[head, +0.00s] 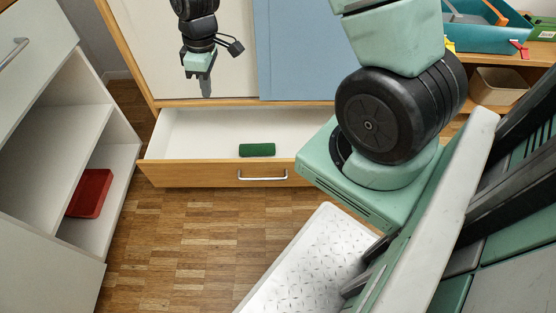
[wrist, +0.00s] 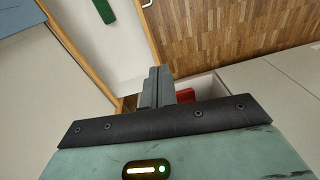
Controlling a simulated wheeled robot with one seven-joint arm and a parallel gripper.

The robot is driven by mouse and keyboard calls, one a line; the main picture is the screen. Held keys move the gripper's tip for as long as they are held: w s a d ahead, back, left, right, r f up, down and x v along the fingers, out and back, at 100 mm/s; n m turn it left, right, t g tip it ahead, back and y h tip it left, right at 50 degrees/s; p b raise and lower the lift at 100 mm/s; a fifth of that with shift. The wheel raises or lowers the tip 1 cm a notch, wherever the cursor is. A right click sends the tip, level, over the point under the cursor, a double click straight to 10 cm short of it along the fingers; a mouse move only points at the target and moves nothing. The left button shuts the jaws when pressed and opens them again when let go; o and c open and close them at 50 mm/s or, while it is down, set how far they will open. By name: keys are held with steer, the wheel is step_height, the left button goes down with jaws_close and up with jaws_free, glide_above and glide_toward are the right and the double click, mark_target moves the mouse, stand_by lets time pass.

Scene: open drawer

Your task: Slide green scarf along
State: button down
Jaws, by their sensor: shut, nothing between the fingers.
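In the wrist view the scarf (wrist: 104,9) shows at the top edge, partly cut off. My gripper (head: 206,92) hangs above and to the left of the scarf, in front of the cabinet doors, pointing down. Its fingers (wrist: 156,85) are together with nothing between them, and it is apart from the scarf. The right part of the drawer is hidden behind my arm.
A silver handle (head: 262,178) is on the drawer front. A white open shelf (head: 75,130) with a red tray (head: 90,194) stands at the left. A teal box (head: 478,36) and a brown bin (head: 498,86) are at the right. Wooden floor (head: 190,235) is clear before the drawer.

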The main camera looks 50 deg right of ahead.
steer(key=w+d+f+b, duration=0.1)
steer(key=d+f+b, duration=0.3)
steer(key=d+f, duration=0.45)
steer(key=d+f+b, duration=0.5)
steer(key=f, duration=0.7)
steer(key=h+b, duration=0.1)
steer(key=b, duration=0.8)
glide_above(282, 153)
steer(key=s+d, duration=0.2)
step_height(282, 153, down, 21)
steer(key=shift+n, duration=0.3)
step_height(282, 153, down, 9)
steer(key=b, duration=0.5)
steer(key=shift+w+a+f, duration=0.1)
steer(key=shift+w+a+f+b, duration=0.15)
steer(key=shift+w+a+b, duration=0.6)
steer(key=shift+w+b, duration=0.25)
steer(key=shift+w+a+r+b, duration=0.25)
steer(key=shift+w+a+b, duration=0.15)
steer(key=shift+w+a, duration=0.2)
